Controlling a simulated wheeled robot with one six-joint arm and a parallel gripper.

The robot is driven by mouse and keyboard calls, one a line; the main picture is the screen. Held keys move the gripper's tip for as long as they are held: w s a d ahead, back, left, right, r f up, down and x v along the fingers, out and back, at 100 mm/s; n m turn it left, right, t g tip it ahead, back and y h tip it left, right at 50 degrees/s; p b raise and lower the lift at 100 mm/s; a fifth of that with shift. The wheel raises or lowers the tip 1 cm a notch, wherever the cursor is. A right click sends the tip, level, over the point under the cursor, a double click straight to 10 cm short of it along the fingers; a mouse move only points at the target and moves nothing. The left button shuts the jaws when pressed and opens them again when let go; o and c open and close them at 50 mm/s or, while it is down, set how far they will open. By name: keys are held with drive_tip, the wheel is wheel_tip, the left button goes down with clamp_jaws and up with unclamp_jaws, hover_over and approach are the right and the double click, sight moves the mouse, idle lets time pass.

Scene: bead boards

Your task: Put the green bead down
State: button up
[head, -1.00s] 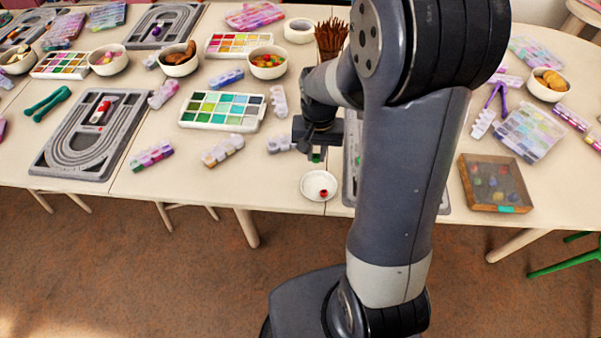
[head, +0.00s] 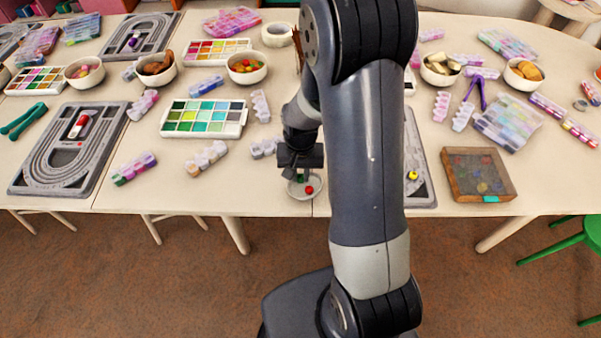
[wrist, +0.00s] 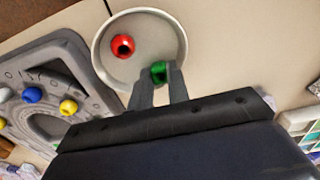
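The green bead (wrist: 158,72) is between my two fingertips in the wrist view. My gripper (wrist: 160,82) is shut on it. A round white dish (wrist: 109,66) lies under the fingertips, and the bead shows against its inner edge nearest my gripper. I cannot tell whether the bead touches the dish floor. A red bead (wrist: 122,46) lies in the dish, apart from the green one. In the head view my gripper (head: 300,176) points down over the dish (head: 292,191), with the red bead (head: 309,190) showing.
A grey bead board (wrist: 85,105) with blue, yellow and white beads lies beside the dish; my arm hides part of it in the head view. A wooden box (head: 452,180) stands to the right. A white palette (head: 203,132) lies behind left.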

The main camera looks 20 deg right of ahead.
drive_tip(key=o, duration=0.4)
drive_tip(key=shift+s+f, duration=0.2)
drive_tip(key=shift+r, duration=0.1)
wheel_tip(320, 180, up, 12)
drive_tip(key=p, duration=0.1)
drive_tip(key=shift+w, duration=0.2)
drive_tip(key=shift+r, duration=0.1)
